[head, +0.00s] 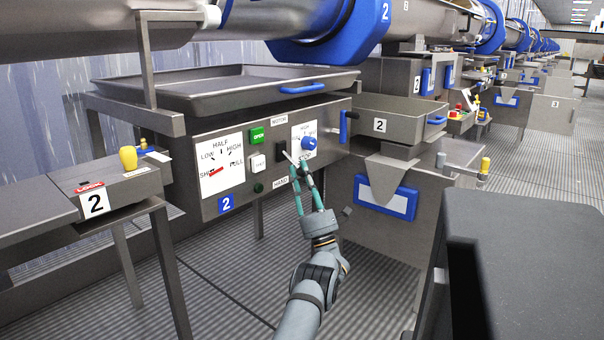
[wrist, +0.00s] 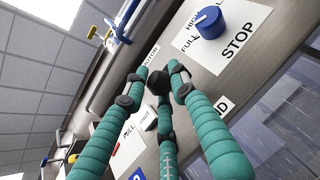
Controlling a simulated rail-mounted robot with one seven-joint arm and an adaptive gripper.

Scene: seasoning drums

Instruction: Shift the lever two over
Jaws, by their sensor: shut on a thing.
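The machine's control panel (head: 240,190) faces me. A black switch lever (head: 280,152) sits on it between the MOTOR label above and the HAND label below. My gripper (head: 296,160) has its teal fingers at this lever. In the wrist view the fingertips (wrist: 158,76) close around the dark lever (wrist: 156,84), which they partly hide. The lever's exact position cannot be told. To its right is a blue knob (head: 309,144) on a white card marked HIGH, FULL and STOP; it also shows in the wrist view (wrist: 209,22).
Left on the panel, a red pointer (head: 216,172) lies near SHUT on a LOW-HALF-HIGH-FULL dial. A green OPEN button (head: 257,135) is close by. A blue handle (head: 343,127) sticks out right of the knob. A tray (head: 225,92) overhangs the panel.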

